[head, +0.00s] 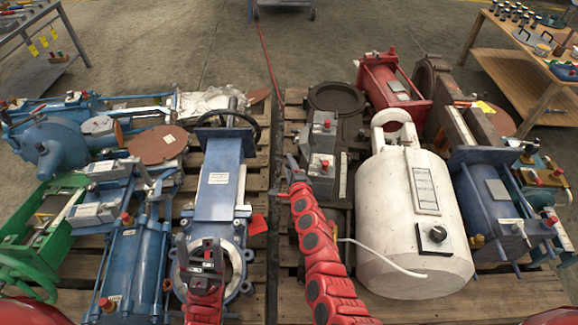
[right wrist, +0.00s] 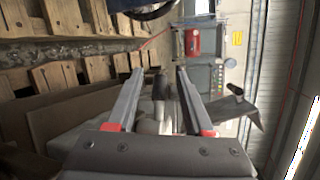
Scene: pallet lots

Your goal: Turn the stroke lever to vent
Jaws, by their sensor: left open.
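I cannot make out for sure which part is the stroke lever, and no vent marking is legible. A white cylinder (head: 405,215) with a black knob (head: 437,234) on a pale plate stands on the right pallet. My left gripper (head: 206,247) is open, low over the near flange of a blue gate valve (head: 214,190). My right gripper (head: 293,162) is at the end of the red arm, left of grey blocks with red caps (head: 323,130). In the right wrist view, its fingers (right wrist: 159,75) are spread, with a dark upright part (right wrist: 160,84) seen between them.
Blue cylinders (head: 137,260) and a green frame (head: 45,215) crowd the left pallet. A red cylinder (head: 388,80) and a blue cylinder (head: 487,200) crowd the right one. A narrow gap separates the pallets.

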